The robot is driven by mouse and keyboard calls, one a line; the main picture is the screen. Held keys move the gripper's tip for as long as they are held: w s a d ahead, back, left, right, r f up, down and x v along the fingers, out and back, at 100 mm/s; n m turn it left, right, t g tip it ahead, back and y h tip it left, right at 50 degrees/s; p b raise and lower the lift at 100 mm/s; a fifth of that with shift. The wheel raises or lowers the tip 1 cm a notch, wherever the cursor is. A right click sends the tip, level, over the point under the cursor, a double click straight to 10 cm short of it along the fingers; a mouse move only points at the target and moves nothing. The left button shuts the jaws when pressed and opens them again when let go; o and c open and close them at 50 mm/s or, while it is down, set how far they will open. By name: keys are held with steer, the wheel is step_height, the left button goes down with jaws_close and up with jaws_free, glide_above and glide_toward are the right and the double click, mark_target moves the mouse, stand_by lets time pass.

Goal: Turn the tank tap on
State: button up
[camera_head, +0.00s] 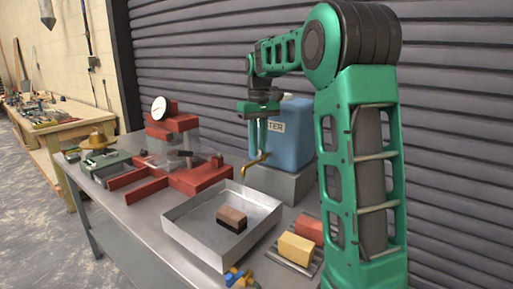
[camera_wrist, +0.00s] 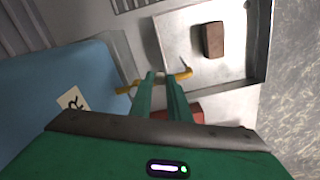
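The blue water tank (camera_head: 292,135) stands on a grey block at the back of the bench, with a white label ending in "TER". Its brass tap (camera_head: 256,161) sticks out to the left over the metal tray. My gripper (camera_head: 258,152) points down right at the tap. In the wrist view the fingertips (camera_wrist: 159,76) cover the middle of the tap, with the spout (camera_wrist: 185,73) showing to their right and the tank-side piece (camera_wrist: 125,89) to their left. A narrow gap shows between the fingers. Whether they touch the tap is hidden.
A metal tray (camera_head: 185,228) below the tap holds a brown brick (camera_head: 232,219). Yellow (camera_head: 296,249) and red (camera_head: 309,228) blocks lie on a rack to its right. A red press with a dial (camera_head: 159,108) stands left. A shutter wall is close behind.

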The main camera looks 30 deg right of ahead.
jaws_close()
steer(key=shift+w+a+m, duration=0.2)
steer(key=shift+w+m, duration=0.05)
steer(key=shift+m, duration=0.4)
steer(key=shift+w+a+m, duration=0.2)
steer(key=shift+w+m, duration=0.05)
steer(key=shift+m, duration=0.4)
steer(key=o, duration=0.6)
jaws_free()
step_height(320, 180, up, 11)
steer(key=shift+w+f, duration=0.1)
